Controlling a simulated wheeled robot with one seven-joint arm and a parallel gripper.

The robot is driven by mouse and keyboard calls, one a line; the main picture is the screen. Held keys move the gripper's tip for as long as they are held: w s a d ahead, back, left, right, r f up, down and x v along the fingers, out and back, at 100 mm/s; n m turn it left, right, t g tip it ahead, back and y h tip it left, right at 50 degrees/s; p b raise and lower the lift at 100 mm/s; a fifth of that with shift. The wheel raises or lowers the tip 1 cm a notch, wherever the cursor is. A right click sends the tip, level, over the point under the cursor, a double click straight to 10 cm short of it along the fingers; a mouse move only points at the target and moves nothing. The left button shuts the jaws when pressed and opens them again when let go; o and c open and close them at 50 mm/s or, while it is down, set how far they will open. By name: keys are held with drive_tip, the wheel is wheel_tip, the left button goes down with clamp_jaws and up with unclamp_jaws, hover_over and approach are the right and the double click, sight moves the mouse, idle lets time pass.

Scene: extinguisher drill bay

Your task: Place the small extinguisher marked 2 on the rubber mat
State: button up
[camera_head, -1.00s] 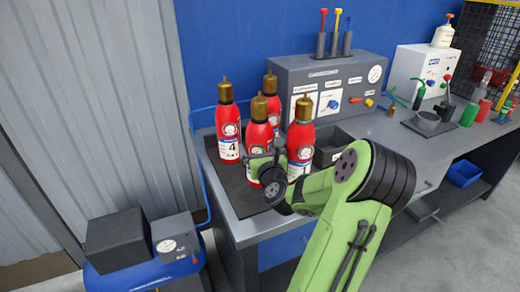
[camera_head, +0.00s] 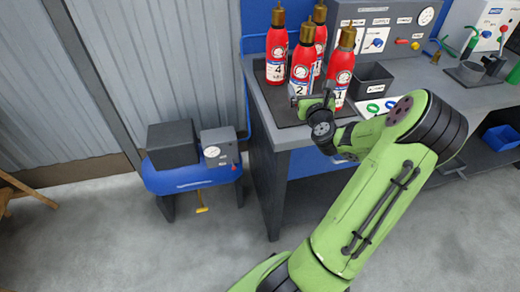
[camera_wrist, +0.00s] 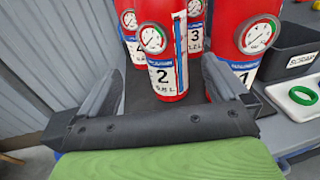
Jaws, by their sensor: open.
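The small extinguisher marked 2 (camera_head: 301,70) is red with a brass top. It stands upright at the front of a group of similar extinguishers on a dark mat (camera_head: 273,105) at the bench corner. Its white label 2 (camera_wrist: 162,76) faces the camera in the wrist view, where its top is cut off. My gripper (camera_head: 314,103) is open and empty, low in front of extinguisher 2. In the wrist view its fingers point towards extinguisher 2, one to each side of it. I cannot tell whether the fingertips reach beside its body.
Extinguishers marked 4 (camera_head: 277,55), 3 (camera_head: 320,35) and 1 (camera_head: 341,72) stand close by. A dark bin (camera_head: 371,80) and a white tray with green rings (camera_head: 376,106) are to the right. A blue compressor (camera_head: 190,178) stands left of the bench; the floor in front is clear.

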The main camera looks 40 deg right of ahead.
drive_tip(key=w+a+n+y, duration=0.4)
drive_tip(key=a+n, duration=0.4)
drive_tip(key=a, duration=0.1)
drive_tip(key=w+a+n+y, duration=0.4)
drive_tip(key=a+n, duration=0.3)
drive_tip(key=a, duration=0.2)
drive_tip(key=s+a+n+g+y, duration=0.2)
drive_tip(key=a+n+g, duration=0.2)
drive_tip(key=a+n, duration=0.8)
drive_tip(key=s+a+r+n+g, duration=0.1)
drive_tip(key=s+a+n, duration=0.2)
drive_tip(key=s+n, duration=0.2)
drive_tip(key=s+a+r+n+g, duration=0.1)
drive_tip(key=s+a+n, duration=0.3)
drive_tip(key=s, duration=0.6)
drive_tip(key=s+a+r+n+g, duration=0.1)
drive_tip(key=s+a+n+g, duration=0.1)
drive_tip(key=s+a+n, duration=0.2)
drive_tip(key=s+n, duration=0.3)
drive_tip(key=shift+s+a+r+y, duration=0.15)
drive_tip(key=shift+s+a+y, duration=0.1)
drive_tip(key=shift+y, duration=0.15)
wheel_tip(320, 180, up, 9)
drive_tip(key=p, duration=0.9)
drive_tip(key=shift+r, duration=0.15)
drive_tip(key=shift+c, duration=0.5)
